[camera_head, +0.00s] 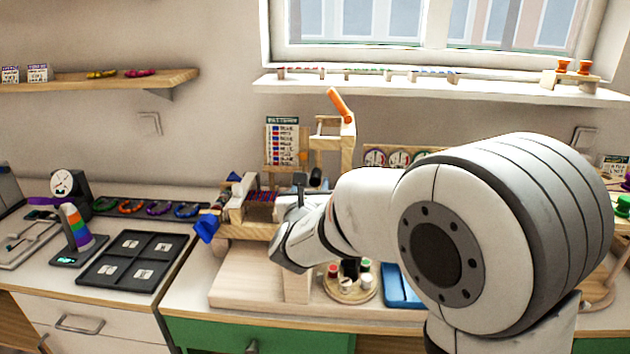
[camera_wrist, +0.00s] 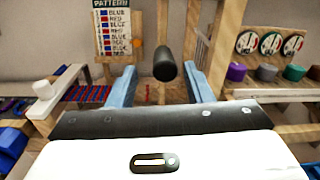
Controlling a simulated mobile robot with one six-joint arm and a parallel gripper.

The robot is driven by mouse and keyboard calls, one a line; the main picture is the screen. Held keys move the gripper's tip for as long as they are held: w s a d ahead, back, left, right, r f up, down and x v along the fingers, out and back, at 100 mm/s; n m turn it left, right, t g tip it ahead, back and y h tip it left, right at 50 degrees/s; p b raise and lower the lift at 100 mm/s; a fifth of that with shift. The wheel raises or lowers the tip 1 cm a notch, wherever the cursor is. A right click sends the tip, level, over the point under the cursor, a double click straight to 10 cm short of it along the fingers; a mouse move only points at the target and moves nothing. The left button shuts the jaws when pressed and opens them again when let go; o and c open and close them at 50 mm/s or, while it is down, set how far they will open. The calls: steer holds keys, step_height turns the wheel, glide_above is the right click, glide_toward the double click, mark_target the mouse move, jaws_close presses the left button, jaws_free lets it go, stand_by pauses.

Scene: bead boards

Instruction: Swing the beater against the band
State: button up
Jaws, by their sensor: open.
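A wooden loom (camera_head: 260,231) stands on the bench, and a red and blue woven band (camera_head: 262,198) shows at its left part. The band also shows at the left in the wrist view (camera_wrist: 88,94). A black cylindrical handle (camera_wrist: 164,65), seemingly the beater's grip, lies between the two blue fingers of my gripper (camera_wrist: 160,78) in the wrist view. The fingers are apart, with gaps on both sides of the handle. In the head view a dark cylinder (camera_head: 316,178) shows just above my gripper (camera_head: 290,215); my arm hides much of the loom's right part.
A pattern card (camera_head: 282,145) and a wooden post with an orange lever (camera_head: 341,105) rise behind the loom. A round tray of small pots (camera_head: 350,290) and a blue tray (camera_head: 401,290) are close to my arm. A black compartment tray (camera_head: 128,262) lies left.

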steer(key=shift+w+d, duration=0.15)
steer(key=shift+w, duration=1.2)
steer(key=shift+c, duration=0.6)
jaws_close()
